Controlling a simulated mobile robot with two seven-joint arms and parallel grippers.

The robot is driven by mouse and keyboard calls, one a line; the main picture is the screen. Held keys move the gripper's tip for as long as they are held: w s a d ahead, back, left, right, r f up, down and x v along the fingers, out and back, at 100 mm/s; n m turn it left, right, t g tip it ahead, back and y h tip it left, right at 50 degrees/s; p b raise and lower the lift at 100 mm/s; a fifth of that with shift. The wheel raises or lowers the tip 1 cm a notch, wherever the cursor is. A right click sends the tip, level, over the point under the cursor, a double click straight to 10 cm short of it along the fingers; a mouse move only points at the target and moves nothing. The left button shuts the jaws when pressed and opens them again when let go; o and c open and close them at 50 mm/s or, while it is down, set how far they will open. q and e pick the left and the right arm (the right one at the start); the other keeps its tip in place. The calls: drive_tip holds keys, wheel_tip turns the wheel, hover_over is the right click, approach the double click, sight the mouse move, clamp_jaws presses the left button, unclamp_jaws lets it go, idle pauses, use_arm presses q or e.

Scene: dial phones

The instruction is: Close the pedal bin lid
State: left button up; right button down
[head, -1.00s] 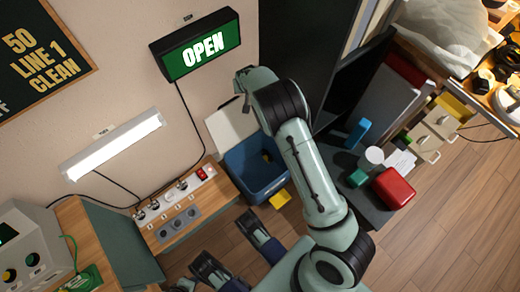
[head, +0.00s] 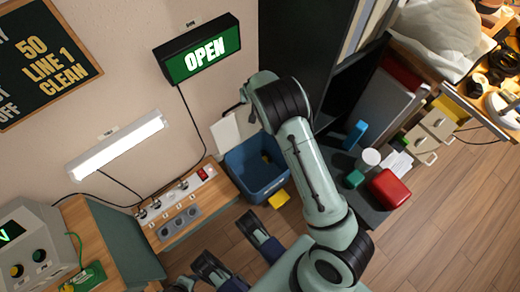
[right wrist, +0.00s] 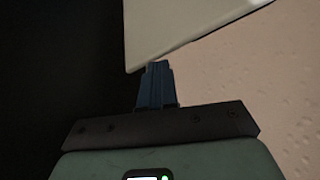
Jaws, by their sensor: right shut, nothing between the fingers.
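The pedal bin (head: 258,182) is a blue box standing on the floor against the wall. Its white lid (head: 226,134) is open, tipped up toward the wall behind the bin. My right arm reaches across the bin's right side. My right gripper (head: 231,106) is at the lid's upper edge, small and partly hidden by its wrist in the head view. In the right wrist view its blue fingers (right wrist: 157,85) are shut and empty, their tips close to the edge of the white lid (right wrist: 190,22); contact cannot be told.
A yellow pedal (head: 278,199) sticks out at the bin's front. A wooden bench with a power strip (head: 180,190) stands left of the bin. A dark cabinet (head: 305,45) rises behind my right arm. A red box (head: 389,188) sits to the right.

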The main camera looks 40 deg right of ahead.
drive_tip(key=shift+s+f+p, duration=0.9)
drive_tip(key=shift+s+p, duration=0.15)
drive_tip(key=shift+s, duration=2.1)
use_arm(q)
wheel_tip(320, 180, up, 9)
drive_tip(key=p, duration=0.5)
drive_tip(key=shift+w+r+p, duration=0.15)
drive_tip(key=shift+w+p, duration=0.05)
drive_tip(key=shift+p, duration=0.15)
use_arm(e)
wheel_tip(320, 180, up, 7)
drive_tip(key=s, duration=0.1)
drive_tip(key=shift+a+r, duration=0.15)
drive_tip(key=shift+a, duration=0.25)
drive_tip(key=shift+s, duration=0.1)
